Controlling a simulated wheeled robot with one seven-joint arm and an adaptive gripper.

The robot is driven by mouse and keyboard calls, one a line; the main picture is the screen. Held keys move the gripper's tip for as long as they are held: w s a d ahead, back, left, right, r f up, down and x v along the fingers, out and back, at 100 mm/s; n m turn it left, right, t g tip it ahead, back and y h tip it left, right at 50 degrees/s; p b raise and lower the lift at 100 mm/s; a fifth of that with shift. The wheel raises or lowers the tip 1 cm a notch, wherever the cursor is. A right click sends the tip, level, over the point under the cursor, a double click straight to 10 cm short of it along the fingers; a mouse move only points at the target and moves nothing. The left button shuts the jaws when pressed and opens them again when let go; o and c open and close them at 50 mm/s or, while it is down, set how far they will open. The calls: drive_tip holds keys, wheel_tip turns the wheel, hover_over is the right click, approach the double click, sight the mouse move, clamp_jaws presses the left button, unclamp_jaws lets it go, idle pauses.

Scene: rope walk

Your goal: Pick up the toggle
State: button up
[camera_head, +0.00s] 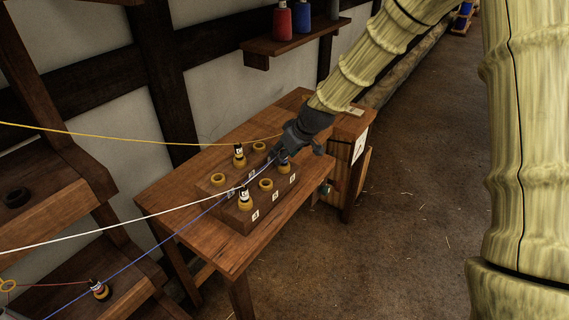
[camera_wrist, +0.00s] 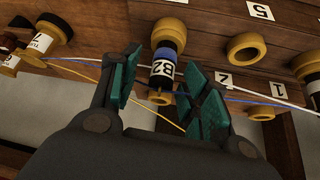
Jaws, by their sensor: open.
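A dark toggle (camera_wrist: 162,72) with a blue band and a white label reading B2 stands in a yellow ring in the wrist view. My gripper (camera_wrist: 165,84) is open, with one green-padded finger on each side of this toggle; I cannot tell whether either touches it. In the head view my gripper (camera_head: 286,154) is over the right part of the wooden block, and the blue-banded toggle (camera_head: 284,165) is partly hidden beneath it. Two other toggles stand in the block, one at the back (camera_head: 239,156) and one at the front (camera_head: 245,199).
The block (camera_head: 243,222) with numbered labels and several empty yellow rings (camera_head: 265,184) sits on a wooden table (camera_head: 165,195). Yellow, white and blue cords run in from the left. Another toggle (camera_head: 100,289) is on a lower shelf at left. Open floor lies right of the table.

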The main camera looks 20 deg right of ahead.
clamp_jaws()
drive_tip(key=shift+r, duration=0.15)
